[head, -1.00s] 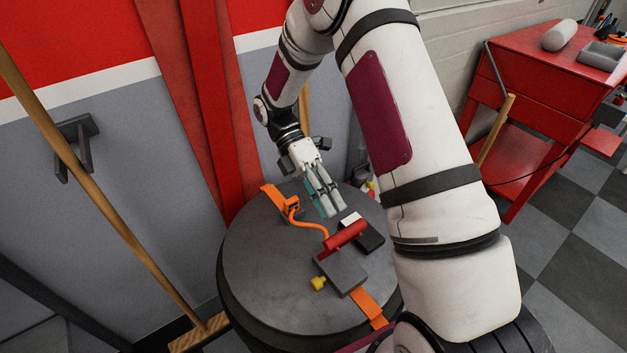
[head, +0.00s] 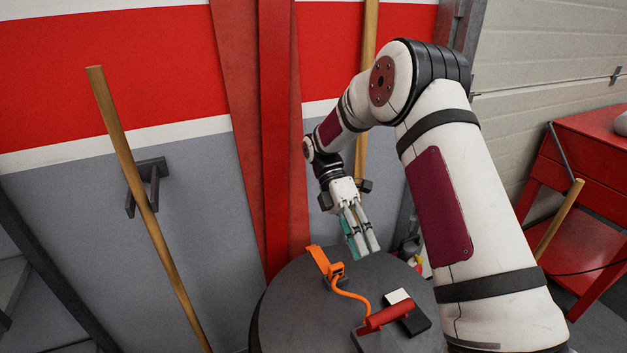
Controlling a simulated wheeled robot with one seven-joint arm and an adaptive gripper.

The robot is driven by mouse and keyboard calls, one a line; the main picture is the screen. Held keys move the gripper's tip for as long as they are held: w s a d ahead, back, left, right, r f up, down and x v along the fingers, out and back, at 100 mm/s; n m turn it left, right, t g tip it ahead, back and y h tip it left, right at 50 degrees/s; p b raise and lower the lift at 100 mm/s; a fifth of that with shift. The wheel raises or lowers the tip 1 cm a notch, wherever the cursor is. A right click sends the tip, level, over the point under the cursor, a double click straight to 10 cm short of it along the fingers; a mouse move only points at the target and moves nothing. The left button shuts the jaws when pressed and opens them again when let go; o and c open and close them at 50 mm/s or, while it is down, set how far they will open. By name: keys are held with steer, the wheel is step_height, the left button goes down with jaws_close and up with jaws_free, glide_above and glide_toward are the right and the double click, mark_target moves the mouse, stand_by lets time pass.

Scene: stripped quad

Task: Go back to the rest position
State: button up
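My gripper (head: 365,254) hangs from my arm above the back of a round dark table top (head: 290,305), fingers pointing down. Its fingers look close together, with a teal patch along the left one; whether they are fully shut is too small to tell. No held object can be made out. On the table top in front of it lie an orange strap or clamp piece (head: 322,262) with an orange cord, a red cylinder (head: 388,317), and a dark block with a white patch (head: 405,305).
A wooden pole (head: 140,190) leans at the left near a grey wall bracket (head: 148,185). A red post (head: 275,140) stands behind the table. A red workbench (head: 590,160) is at the right. Small items (head: 412,250) sit behind the table, beside my arm.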

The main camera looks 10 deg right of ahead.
steer(key=s+r+m+t+p, duration=0.1)
steer(key=s+r+m+t, duration=0.3)
steer(key=r, duration=0.4)
steer(key=s+r+m+t+p, duration=0.1)
steer(key=s+r+m+t, duration=0.3)
steer(key=r, duration=0.5)
steer(key=s+r+m+t+p, duration=0.1)
steer(key=s+m+t, duration=0.1)
steer(key=s+m, duration=0.2)
steer(key=s+a+r+m+t+y, duration=0.1)
steer(key=s+r+m+t, duration=0.1)
steer(key=s+m, duration=0.2)
steer(key=s+r+m+t+y+p, duration=0.1)
steer(key=s+r+m+t, duration=0.1)
steer(key=s, duration=0.6)
steer(key=shift+a+r+m+t+p, duration=0.2)
steer(key=shift+m+t+p, duration=0.3)
steer(key=shift+m, duration=0.6)
